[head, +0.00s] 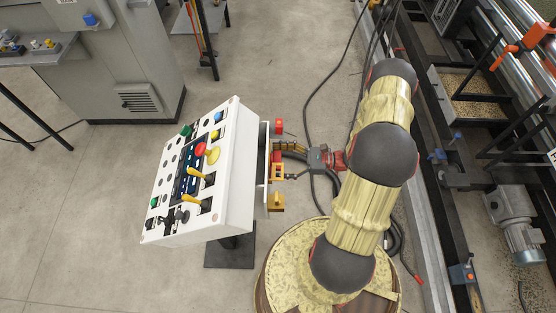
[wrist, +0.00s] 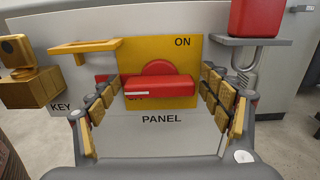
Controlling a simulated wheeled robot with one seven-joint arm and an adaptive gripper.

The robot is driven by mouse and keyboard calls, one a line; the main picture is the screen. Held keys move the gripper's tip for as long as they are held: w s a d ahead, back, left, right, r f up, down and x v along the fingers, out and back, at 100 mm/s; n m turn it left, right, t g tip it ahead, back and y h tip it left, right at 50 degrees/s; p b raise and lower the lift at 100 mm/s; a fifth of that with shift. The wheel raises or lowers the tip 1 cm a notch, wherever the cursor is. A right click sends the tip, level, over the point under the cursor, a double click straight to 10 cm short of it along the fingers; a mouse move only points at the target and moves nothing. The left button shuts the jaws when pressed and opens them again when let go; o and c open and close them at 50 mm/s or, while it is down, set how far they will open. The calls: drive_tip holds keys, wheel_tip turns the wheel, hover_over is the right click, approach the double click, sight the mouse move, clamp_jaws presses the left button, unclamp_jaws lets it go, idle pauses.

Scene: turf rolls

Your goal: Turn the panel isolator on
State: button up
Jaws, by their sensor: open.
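The panel isolator has a red handle (wrist: 158,87) on a yellow plate (wrist: 190,58) in the wrist view. The handle lies horizontal, with a white line at its left end. "ON" stands at the plate's upper right, and another label is mostly hidden behind the handle. "PANEL" is printed below. My gripper (wrist: 160,92) is open, with padded fingers on the left and right of the handle. I cannot tell whether they touch it. In the head view my gripper (head: 291,150) is at the right side of the white console (head: 232,180).
A red block on a grey shackle (wrist: 258,18) sits upper right of the isolator. A yellow bracket (wrist: 85,47) and a brass-coloured block (wrist: 30,88) near "KEY" stand left. Cables (head: 312,100) lie on the floor; a grey cabinet (head: 120,60) stands behind.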

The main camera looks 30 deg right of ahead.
drive_tip(key=c, duration=1.1)
drive_tip(key=shift+c, duration=0.3)
